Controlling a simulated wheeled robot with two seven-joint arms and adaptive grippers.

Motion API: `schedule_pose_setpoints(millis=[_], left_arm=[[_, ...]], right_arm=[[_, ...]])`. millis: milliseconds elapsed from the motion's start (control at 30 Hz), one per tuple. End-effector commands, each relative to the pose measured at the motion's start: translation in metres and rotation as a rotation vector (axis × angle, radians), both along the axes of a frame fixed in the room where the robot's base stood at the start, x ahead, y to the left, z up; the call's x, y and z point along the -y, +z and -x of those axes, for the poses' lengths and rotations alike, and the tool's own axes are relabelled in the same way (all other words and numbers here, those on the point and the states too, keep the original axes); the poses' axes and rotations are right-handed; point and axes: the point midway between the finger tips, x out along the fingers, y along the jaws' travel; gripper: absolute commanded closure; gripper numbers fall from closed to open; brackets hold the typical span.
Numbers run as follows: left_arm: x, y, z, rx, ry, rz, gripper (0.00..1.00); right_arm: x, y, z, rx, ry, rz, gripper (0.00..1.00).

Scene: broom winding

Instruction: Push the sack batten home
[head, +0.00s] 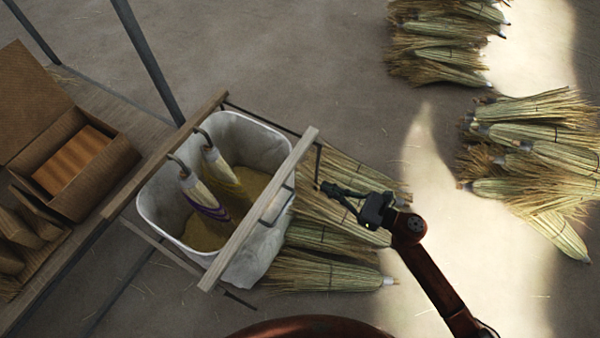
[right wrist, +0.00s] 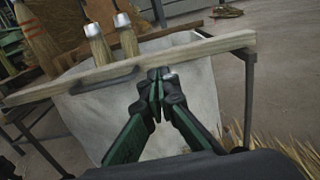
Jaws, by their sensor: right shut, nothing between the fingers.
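The sack batten (head: 250,222) is a pale wooden bar along the right side of the white sack (head: 270,140), with a dark handle (head: 277,204) on its outer face. In the right wrist view the batten (right wrist: 215,44) crosses the upper part, and the handle (right wrist: 103,80) is left of my fingertips. My right gripper (head: 330,190) is shut and empty, to the right of the batten. In the right wrist view its fingertips (right wrist: 157,76) overlap the batten's lower edge; I cannot tell whether they touch. In the head view a gap shows between them. My left gripper is not in view.
A second wooden bar (head: 160,155) runs along the sack's left side. Broom bundles (head: 330,275) lie below my right arm, with more at right (head: 540,140). An open cardboard box (head: 110,160) stands left.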

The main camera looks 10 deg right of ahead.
Motion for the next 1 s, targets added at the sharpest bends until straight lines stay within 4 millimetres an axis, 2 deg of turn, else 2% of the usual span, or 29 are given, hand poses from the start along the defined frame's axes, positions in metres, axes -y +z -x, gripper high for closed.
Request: schedule_pose_setpoints(millis=[300, 500, 700, 1000], left_arm=[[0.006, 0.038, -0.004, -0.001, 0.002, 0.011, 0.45], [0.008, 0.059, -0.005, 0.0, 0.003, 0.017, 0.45], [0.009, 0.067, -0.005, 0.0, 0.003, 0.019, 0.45], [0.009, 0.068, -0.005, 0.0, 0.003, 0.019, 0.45]], right_arm=[[-0.053, -0.003, -0.039, -0.002, 0.001, -0.001, 1.0], [-0.074, -0.002, -0.054, -0.003, -0.001, -0.002, 1.0], [-0.081, -0.001, -0.06, -0.005, -0.002, -0.002, 1.0], [-0.081, -0.001, -0.06, -0.004, -0.003, -0.003, 1.0]])
